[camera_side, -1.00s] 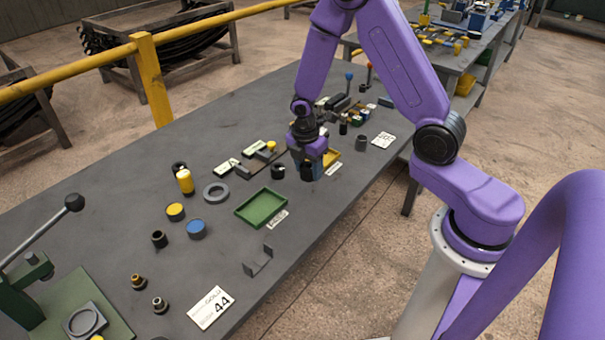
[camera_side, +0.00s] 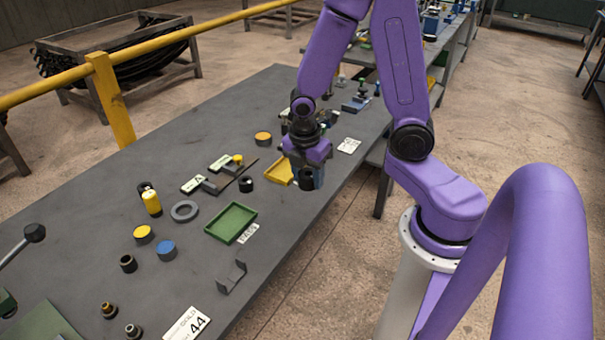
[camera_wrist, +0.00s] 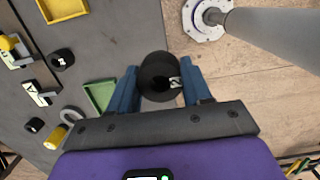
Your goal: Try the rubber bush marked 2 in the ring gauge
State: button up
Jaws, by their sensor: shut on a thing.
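My gripper (camera_wrist: 160,92) is shut on a black rubber bush (camera_wrist: 150,75), its blue fingers on either side. The bush has a hole and a white mark that looks like a 2. In the side view my gripper (camera_side: 308,181) holds the bush (camera_side: 306,181) beyond the bench's right edge or over it; its height is unclear. A flat grey ring (camera_side: 174,214), which looks like the ring gauge, lies on the bench to the left, well apart from my gripper. It also shows in the wrist view (camera_wrist: 65,111), partly hidden by my gripper body.
A green tray (camera_side: 231,237) lies between the ring and the bench's front edge. A yellow tray (camera_side: 272,178) is just left of my gripper. Another black bush (camera_side: 246,184), a yellow cylinder (camera_side: 152,203) and a grey bracket (camera_side: 232,278) stand nearby.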

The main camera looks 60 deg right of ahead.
jog(key=shift+s+a+r, duration=0.1)
jog(key=shift+s+r, duration=0.1)
jog(key=shift+s, duration=0.25)
jog(key=w+a+f+n, duration=0.2)
jog(key=w+a, duration=0.3)
jog(key=w, duration=0.5)
jog(key=w+a+f+n, duration=0.2)
jog(key=w+a, duration=0.3)
jog(key=w, duration=0.5)
jog(key=w+a+f+n, duration=0.2)
jog(key=w+a, duration=0.3)
jog(key=w, duration=0.5)
jog(key=shift+w+a+f+t, duration=0.2)
jog(key=shift+w+f+t, duration=0.15)
jog(key=shift+f+t, duration=0.05)
jog(key=shift+f, duration=2.05)
jog(key=shift+f, duration=0.25)
jog(key=o, duration=1.1)
jog(key=shift+o, duration=0.2)
